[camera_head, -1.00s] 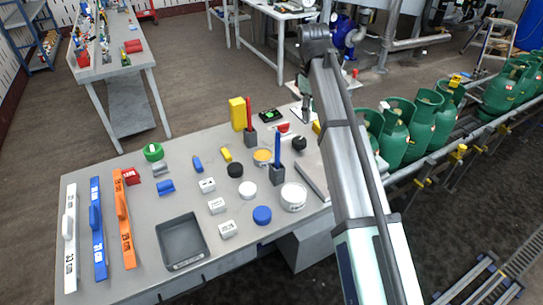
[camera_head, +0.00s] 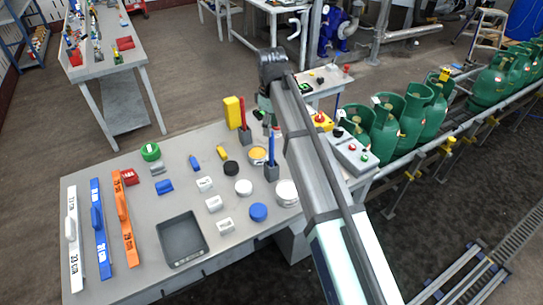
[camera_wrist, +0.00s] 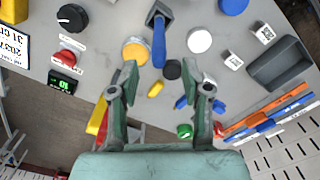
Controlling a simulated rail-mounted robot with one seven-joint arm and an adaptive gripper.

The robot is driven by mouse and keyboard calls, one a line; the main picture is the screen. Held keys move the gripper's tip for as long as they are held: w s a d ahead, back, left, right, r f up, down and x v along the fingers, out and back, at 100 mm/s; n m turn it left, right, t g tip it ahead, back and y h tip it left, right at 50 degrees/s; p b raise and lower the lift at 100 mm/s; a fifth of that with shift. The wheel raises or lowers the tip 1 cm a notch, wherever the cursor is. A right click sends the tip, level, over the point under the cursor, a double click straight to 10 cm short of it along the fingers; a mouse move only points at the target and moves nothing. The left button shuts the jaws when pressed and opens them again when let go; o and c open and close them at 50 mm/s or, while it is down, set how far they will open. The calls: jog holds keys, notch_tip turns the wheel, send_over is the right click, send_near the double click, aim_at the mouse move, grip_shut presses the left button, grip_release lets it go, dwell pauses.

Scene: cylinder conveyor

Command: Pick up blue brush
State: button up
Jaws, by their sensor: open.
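The blue brush (camera_head: 271,149) stands upright in a grey holder (camera_head: 272,173) on the table, just left of my arm in the head view. In the wrist view the blue brush (camera_wrist: 159,45) points down toward the gap between my fingers, with its grey holder (camera_wrist: 157,16) at the top. My gripper (camera_wrist: 160,78) is open and empty, its two green fingers spread. The fingertips look apart from the brush; their height relative to it is unclear. In the head view my gripper (camera_head: 265,104) is partly hidden behind my arm.
A red brush (camera_head: 242,112) in a holder and a yellow block (camera_head: 232,112) stand behind. A yellow-topped tin (camera_head: 257,153), black disc (camera_head: 231,168) and white disc (camera_head: 243,187) lie nearby. A grey tray (camera_head: 182,240) sits at the front. Green gas cylinders (camera_head: 412,115) line the conveyor.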

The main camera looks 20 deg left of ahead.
jog(key=p, duration=0.3)
send_over(272, 157)
notch_tip(272, 157, down, 6)
jog(key=shift+w+f, duration=0.2)
jog(key=shift+w, duration=0.15)
jog(key=shift+a, duration=0.1)
grip_shut()
